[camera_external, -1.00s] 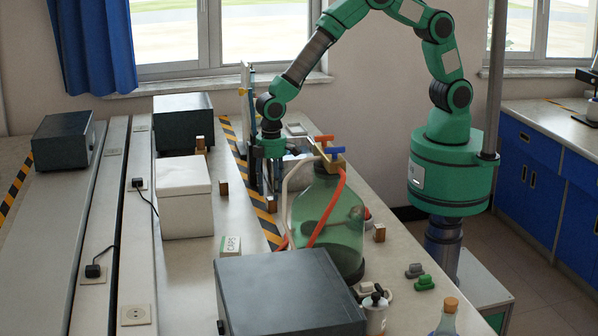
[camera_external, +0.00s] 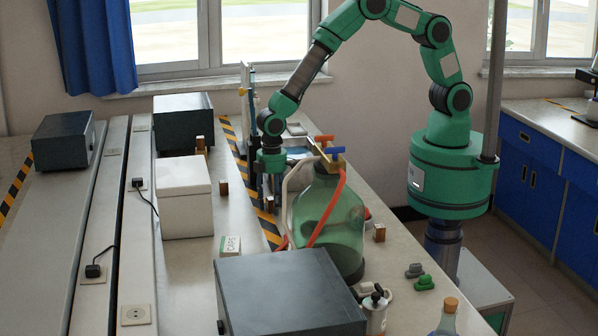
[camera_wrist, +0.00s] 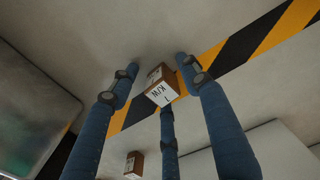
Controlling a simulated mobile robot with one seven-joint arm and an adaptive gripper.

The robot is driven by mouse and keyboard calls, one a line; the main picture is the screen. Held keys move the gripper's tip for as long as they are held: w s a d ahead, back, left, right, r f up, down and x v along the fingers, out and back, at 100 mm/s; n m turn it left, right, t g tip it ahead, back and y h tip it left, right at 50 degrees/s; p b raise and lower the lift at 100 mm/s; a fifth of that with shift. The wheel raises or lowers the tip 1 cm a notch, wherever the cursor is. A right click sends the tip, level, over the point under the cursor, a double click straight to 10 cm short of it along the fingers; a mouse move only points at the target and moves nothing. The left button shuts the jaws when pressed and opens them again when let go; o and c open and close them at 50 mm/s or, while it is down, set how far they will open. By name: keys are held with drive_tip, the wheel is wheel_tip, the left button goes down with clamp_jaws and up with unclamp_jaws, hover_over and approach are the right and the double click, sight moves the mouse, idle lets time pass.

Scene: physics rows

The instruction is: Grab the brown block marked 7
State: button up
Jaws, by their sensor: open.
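A brown block (camera_wrist: 160,88) with a white label lies among my gripper's fingers in the wrist view. The dark marks on its label are turned, and I cannot read a 7 for certain. A small brown block (camera_external: 270,204) shows by the fingertips in the external view. My gripper (camera_wrist: 160,80) has its blue fingers spread around the block with gaps beside it. In the external view my gripper (camera_external: 269,192) points down over the bench, left of the green glass bottle (camera_external: 330,215), which stands close to it.
Another brown block (camera_wrist: 134,164) lies nearby. More small blocks stand left (camera_external: 223,188) and right (camera_external: 379,232) on the bench. A white box (camera_external: 185,210) stands left and a dark box (camera_external: 290,295) in front. Striped tape (camera_wrist: 255,45) runs beneath.

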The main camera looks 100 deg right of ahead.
idle(0.4)
drive_tip(key=c, duration=1.1)
drive_tip(key=shift+r, duration=0.15)
drive_tip(key=shift+r, duration=0.4)
drive_tip(key=r, duration=0.1)
drive_tip(key=r+p, duration=0.1)
drive_tip(key=shift+s+r, duration=0.2)
drive_tip(key=shift+r, duration=0.2)
drive_tip(key=s, duration=0.5)
drive_tip(key=s+d+p, duration=0.1)
drive_tip(key=s, duration=0.4)
drive_tip(key=s+d+r, duration=0.1)
drive_tip(key=s, duration=0.4)
drive_tip(key=shift+s+d+r+p, duration=0.1)
drive_tip(key=shift+s+p, duration=0.1)
drive_tip(key=shift+p, duration=0.15)
drive_tip(key=shift+c, duration=0.2)
